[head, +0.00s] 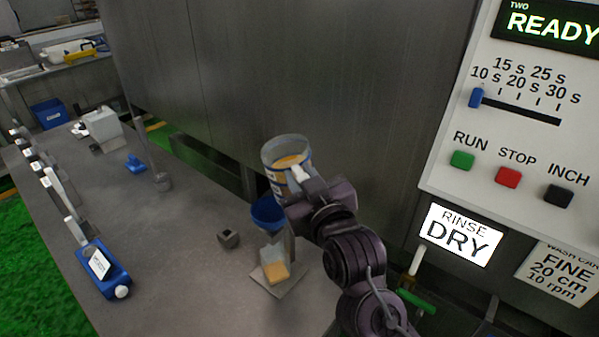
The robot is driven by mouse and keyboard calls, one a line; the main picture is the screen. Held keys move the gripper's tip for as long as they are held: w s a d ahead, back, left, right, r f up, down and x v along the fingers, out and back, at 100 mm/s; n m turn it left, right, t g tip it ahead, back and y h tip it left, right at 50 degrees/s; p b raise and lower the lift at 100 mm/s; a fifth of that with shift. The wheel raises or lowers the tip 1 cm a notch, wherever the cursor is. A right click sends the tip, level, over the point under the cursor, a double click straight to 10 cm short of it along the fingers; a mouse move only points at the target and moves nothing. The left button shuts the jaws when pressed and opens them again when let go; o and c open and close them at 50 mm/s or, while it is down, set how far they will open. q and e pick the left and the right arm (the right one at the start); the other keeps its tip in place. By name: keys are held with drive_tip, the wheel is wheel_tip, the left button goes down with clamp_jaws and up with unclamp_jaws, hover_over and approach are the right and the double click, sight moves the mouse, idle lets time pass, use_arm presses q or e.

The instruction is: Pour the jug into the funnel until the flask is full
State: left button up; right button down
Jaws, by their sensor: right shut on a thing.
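A clear jug (284,158) with blue bands holds an orange-tan liquid. My right gripper (298,178) is shut on its right side and holds it up above the bench, close to upright. A blue funnel (267,213) stands below and slightly left of the jug, on a stand. Under the funnel a small clear flask (275,266) sits on a light base plate and shows orange-tan liquid in it; its exact level is hard to read. I see no stream between jug and funnel. My left gripper is not in view.
A steel bench (180,240) carries a small grey block (228,238), a blue tool with a label (103,266) and a blue piece (136,164). A control panel (520,130) stands at right. A metal wall is behind the jug.

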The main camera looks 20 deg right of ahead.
drive_tip(key=shift+d+r+n+p, duration=0.1)
drive_tip(key=shift+r+n+p, duration=0.2)
drive_tip(key=shift+r+n, duration=0.1)
drive_tip(key=shift+w+n+g+p, duration=0.1)
drive_tip(key=shift+n+g+p, duration=0.2)
drive_tip(key=shift+n+p, duration=0.7)
drive_tip(key=shift+r+n, duration=0.1)
drive_tip(key=shift+n, duration=0.4)
drive_tip(key=n+p, duration=0.1)
drive_tip(key=p, duration=0.1)
drive_tip(key=n+p, duration=0.1)
drive_tip(key=p, duration=0.1)
drive_tip(key=shift+a+f+h+p, duration=0.3)
drive_tip(key=shift+f+h+p, duration=0.05)
drive_tip(key=shift+h+p, duration=0.05)
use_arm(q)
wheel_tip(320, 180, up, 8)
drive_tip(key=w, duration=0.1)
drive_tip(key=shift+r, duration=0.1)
use_arm(e)
drive_tip(key=shift+f, duration=0.15)
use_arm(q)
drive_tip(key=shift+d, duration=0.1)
use_arm(e)
drive_tip(key=shift+n, duration=0.5)
drive_tip(key=shift+a+f+n+g, duration=0.2)
drive_tip(key=shift+f+n+g, duration=0.1)
drive_tip(key=shift+n, duration=0.1)
idle(3.6)
